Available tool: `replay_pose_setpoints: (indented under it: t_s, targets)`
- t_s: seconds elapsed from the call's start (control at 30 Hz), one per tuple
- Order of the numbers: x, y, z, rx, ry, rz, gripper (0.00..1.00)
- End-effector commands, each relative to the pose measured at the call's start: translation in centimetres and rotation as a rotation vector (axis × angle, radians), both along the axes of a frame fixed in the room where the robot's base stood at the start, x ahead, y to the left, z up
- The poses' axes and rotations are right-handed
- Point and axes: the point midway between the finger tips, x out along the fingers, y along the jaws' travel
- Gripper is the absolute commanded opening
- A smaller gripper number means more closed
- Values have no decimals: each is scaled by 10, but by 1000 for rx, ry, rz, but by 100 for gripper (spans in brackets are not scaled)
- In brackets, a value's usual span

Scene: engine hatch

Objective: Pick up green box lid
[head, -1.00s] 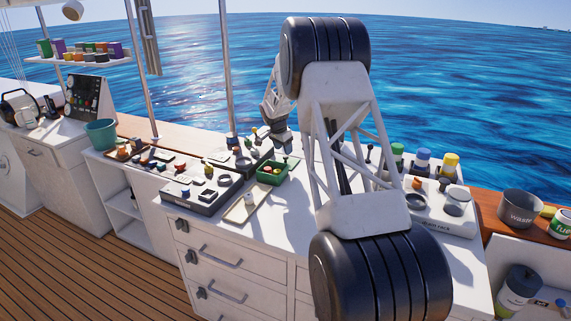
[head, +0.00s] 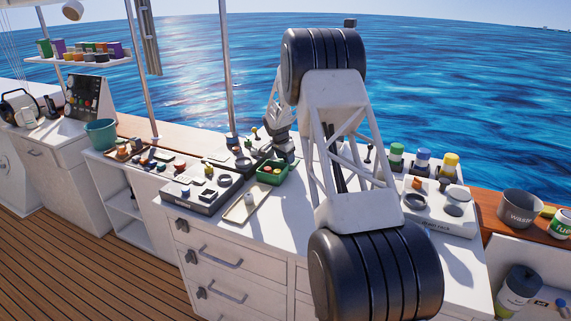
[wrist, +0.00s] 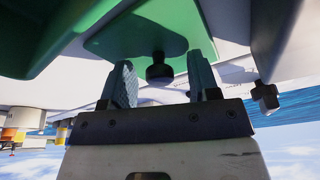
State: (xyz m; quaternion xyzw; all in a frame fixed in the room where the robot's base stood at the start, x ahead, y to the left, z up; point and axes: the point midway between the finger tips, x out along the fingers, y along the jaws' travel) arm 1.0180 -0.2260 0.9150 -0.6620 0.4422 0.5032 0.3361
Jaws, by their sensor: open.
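In the wrist view the green lid (wrist: 135,38) shows as a flat dark green plate with a black knob (wrist: 158,70). My gripper (wrist: 163,80) is open, with one finger on each side of the knob and visible gaps between. In the head view my gripper (head: 283,150) is low over the counter, just behind and right of the small green box (head: 259,174), which holds small orange and yellow items. The lid is mostly hidden there, and I cannot make out its edges.
A grey tray with parts (head: 187,203) and a flat beige tray (head: 236,212) lie left of the green box. A white holder (head: 420,208) and several capped bottles stand to the right. A second black knob (wrist: 265,95) hangs right of my fingers in the wrist view.

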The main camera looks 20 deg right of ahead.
Motion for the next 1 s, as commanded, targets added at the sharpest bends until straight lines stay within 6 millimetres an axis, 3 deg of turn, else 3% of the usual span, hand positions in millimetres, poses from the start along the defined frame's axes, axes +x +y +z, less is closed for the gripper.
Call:
replay_pose_setpoints:
  t_s: [0.17,0.5,0.83,1.0]
  targets:
    - [0,0,0,0,0,0,52]
    - [0,0,0,0,0,0,3]
    - [0,0,2,0,-1,0,3]
    - [1,0,13,0,-2,1,3]
